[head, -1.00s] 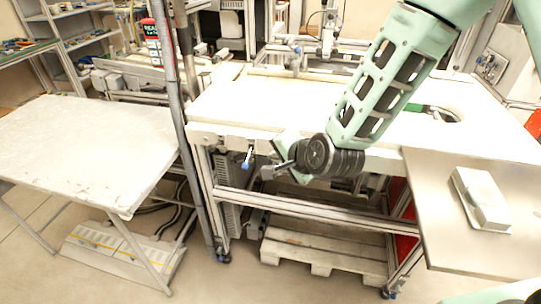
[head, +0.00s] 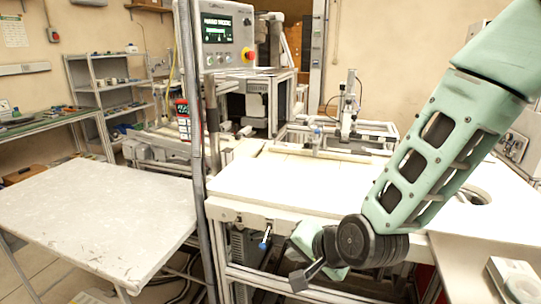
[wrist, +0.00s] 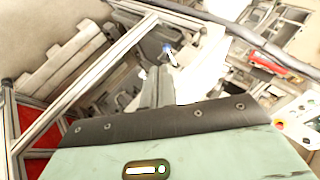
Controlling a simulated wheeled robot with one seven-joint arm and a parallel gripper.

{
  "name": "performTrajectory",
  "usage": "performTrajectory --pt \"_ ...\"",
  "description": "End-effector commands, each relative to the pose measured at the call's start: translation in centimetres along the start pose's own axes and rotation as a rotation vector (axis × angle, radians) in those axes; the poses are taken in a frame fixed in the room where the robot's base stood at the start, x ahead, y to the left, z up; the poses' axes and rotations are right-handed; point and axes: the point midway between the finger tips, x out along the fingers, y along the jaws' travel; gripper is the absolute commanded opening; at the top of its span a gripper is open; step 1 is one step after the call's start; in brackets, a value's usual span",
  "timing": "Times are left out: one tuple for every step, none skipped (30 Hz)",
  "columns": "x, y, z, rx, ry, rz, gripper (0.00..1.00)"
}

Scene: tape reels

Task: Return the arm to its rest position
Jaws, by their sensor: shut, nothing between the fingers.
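My green arm comes down from the upper right in the head view, with a dark ribbed round wrist joint. My gripper (head: 308,275) hangs at the lower middle, in front of the white workbench's (head: 290,182) front edge. In the wrist view my gripper (wrist: 157,88) shows as grey fingers together beyond a black band and green housing. The fingers are shut and hold nothing.
A grey post (head: 190,100) stands left of my gripper. A white table (head: 90,215) is at the left. A control panel (head: 222,35) stands behind. A light metal box (head: 515,280) sits at the lower right. Shelves (head: 110,85) stand at the back left.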

Motion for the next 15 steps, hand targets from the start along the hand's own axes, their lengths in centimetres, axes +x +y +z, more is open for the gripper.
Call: performTrajectory --pt "-1.5 -0.3 1.3 -0.107 -0.053 0.028 0.0" --pt "-2.4 -0.2 2.1 -0.174 -0.09 0.051 0.0" --pt "-3.7 0.1 3.2 -0.268 -0.142 0.081 0.0" --pt "-4.7 0.4 4.0 -0.337 -0.18 0.105 0.0" --pt "-5.7 0.7 4.7 -0.405 -0.219 0.128 0.0" --pt "-7.1 1.2 5.6 -0.494 -0.271 0.157 0.0" --pt "-8.3 1.7 6.3 -0.562 -0.311 0.179 0.0" --pt "-9.5 2.2 6.8 -0.626 -0.35 0.201 0.0" --pt "-11.0 2.8 7.5 -0.709 -0.4 0.228 0.0" --pt "-12.2 3.4 7.9 -0.768 -0.437 0.248 0.0" --pt "-13.3 3.9 8.3 -0.823 -0.473 0.266 0.0" --pt "-14.7 4.6 8.8 -0.889 -0.52 0.289 0.0" --pt "-15.7 5.1 9.0 -0.934 -0.551 0.305 0.0" --pt "-16.6 5.5 9.2 -0.974 -0.581 0.319 0.0" --pt "-17.7 6.1 9.4 -1.02 -0.617 0.335 0.0"
